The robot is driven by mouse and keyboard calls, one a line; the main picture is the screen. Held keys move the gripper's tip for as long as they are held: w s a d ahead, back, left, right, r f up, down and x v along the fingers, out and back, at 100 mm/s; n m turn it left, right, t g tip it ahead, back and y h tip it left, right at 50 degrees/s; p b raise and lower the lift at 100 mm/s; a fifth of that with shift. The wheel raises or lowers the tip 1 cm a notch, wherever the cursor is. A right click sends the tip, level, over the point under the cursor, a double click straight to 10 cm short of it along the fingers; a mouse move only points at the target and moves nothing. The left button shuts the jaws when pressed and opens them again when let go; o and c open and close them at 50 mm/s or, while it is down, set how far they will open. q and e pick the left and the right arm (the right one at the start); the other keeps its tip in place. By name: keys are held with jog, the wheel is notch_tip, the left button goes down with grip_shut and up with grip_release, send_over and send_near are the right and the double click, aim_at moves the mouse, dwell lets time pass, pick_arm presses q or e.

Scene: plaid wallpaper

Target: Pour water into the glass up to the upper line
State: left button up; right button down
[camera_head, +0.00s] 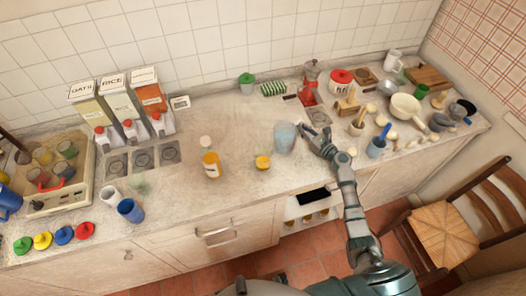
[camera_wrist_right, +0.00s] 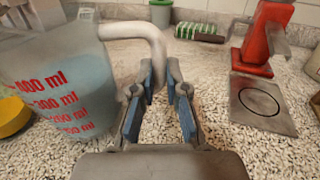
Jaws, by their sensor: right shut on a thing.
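A clear measuring jug (camera_head: 285,138) with bluish water in it is on the right-middle of the counter. In the right wrist view the jug (camera_wrist_right: 65,90) shows red ml marks, and its handle (camera_wrist_right: 150,38) reaches between my fingers. My right gripper (camera_head: 318,138) is at the jug's right side, shut on the handle; it also shows in the right wrist view (camera_wrist_right: 160,95). A faint, see-through glass (camera_head: 140,185) seems to stand at the left of the counter; its lines are too small to make out. My left gripper is not in view.
A white cup (camera_head: 111,195) and a blue cup (camera_head: 130,210) stand close to the glass. A bottle (camera_head: 211,163) and a yellow jar (camera_head: 263,162) stand between glass and jug. A cup rack (camera_head: 88,195) is far left.

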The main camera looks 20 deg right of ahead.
jog(key=shift+s+a+r+n, duration=0.2)
jog(key=shift+r+n, duration=0.3)
jog(key=shift+r, duration=0.1)
jog(key=shift+s+r+n, duration=0.1)
jog(key=shift+r+n, duration=0.2)
jog(key=shift+r, duration=0.1)
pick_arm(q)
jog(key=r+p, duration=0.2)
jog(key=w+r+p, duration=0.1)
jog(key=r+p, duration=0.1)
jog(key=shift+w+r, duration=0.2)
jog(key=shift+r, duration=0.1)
pick_arm(e)
jog(key=s+a+r+n, duration=0.2)
jog(key=a+r+n, duration=0.3)
jog(key=r, duration=0.5)
jog(key=shift+s+r+n+y, duration=0.2)
jog(key=shift+r+n+y, duration=0.15)
jog(key=shift+n, duration=0.35)
pick_arm(q)
jog(key=shift+p, duration=0.3)
pick_arm(e)
jog(key=shift+r, duration=0.1)
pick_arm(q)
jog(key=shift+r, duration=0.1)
pick_arm(e)
jog(key=shift+s+a+r+n, duration=0.15)
jog(key=shift+a+r+n, duration=0.05)
jog(key=shift+r+n, duration=0.2)
